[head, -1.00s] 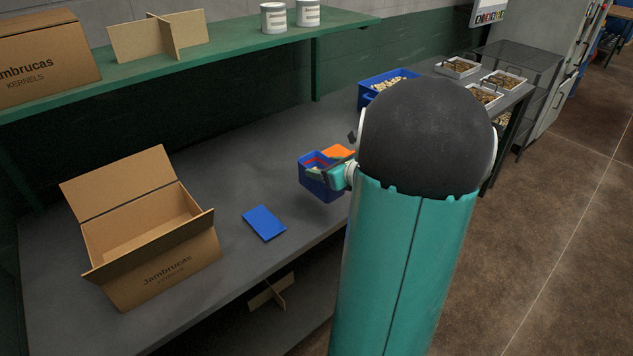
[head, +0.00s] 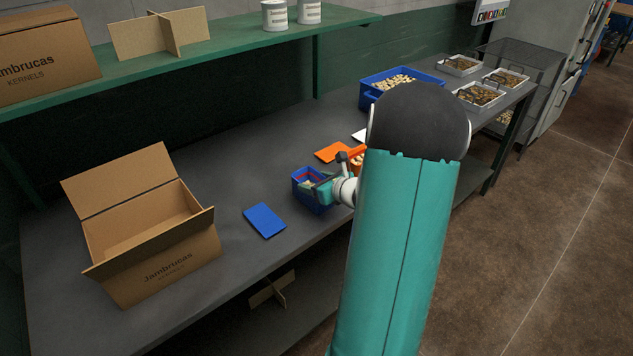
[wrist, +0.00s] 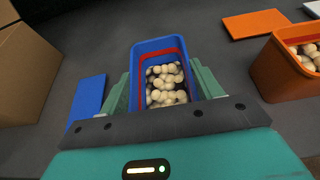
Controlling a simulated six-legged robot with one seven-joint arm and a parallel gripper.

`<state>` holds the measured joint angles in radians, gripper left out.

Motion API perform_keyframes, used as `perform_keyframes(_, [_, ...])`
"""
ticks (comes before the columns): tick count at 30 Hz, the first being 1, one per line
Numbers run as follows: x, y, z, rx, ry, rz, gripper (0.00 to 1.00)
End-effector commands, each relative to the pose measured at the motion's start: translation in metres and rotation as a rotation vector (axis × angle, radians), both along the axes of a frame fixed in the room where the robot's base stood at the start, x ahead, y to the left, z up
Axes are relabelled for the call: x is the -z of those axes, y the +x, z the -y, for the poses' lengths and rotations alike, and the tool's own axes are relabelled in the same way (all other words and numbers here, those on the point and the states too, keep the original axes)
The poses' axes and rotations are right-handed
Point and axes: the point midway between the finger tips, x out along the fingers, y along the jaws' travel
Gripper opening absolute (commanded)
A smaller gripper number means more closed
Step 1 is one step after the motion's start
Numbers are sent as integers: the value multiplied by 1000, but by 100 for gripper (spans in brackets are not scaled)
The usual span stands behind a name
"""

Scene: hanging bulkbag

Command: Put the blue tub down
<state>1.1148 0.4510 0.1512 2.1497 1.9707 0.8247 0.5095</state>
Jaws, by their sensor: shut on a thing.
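The blue tub (head: 308,196) is near the middle of the bench in the head view. In the wrist view the blue tub (wrist: 141,48) looks upright, with a red band inside its rim and pale round pieces in it. My gripper (head: 323,190) is shut on it, with one teal finger on each side in the wrist view (wrist: 166,92). I cannot tell whether its base touches the bench. A flat blue panel (head: 264,221) lies bare on the bench to its left; it also shows in the wrist view (wrist: 88,100).
An orange tub (wrist: 280,75) of pale pieces stands right of the blue tub, near a flat orange panel (head: 332,151). An open cardboard box (head: 165,265) stands at left. A blue crate (head: 372,96) and white trays (head: 480,96) stand farther back. A green shelf (head: 240,40) hangs above.

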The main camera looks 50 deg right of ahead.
Motion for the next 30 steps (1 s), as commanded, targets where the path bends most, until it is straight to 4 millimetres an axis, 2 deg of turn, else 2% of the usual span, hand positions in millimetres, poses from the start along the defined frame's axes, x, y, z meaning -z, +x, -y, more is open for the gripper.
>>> perform_keyframes(1, [1,0,0,0,0,0,67])
perform_keyframes(4, [1,0,0,0,0,0,86])
perform_keyframes(16, [-4,-3,0,1,-2,-1,86])
perform_keyframes(20, [-12,-21,-1,4,-3,-1,86])
perform_keyframes(30, [-39,-87,-9,3,-2,0,86])
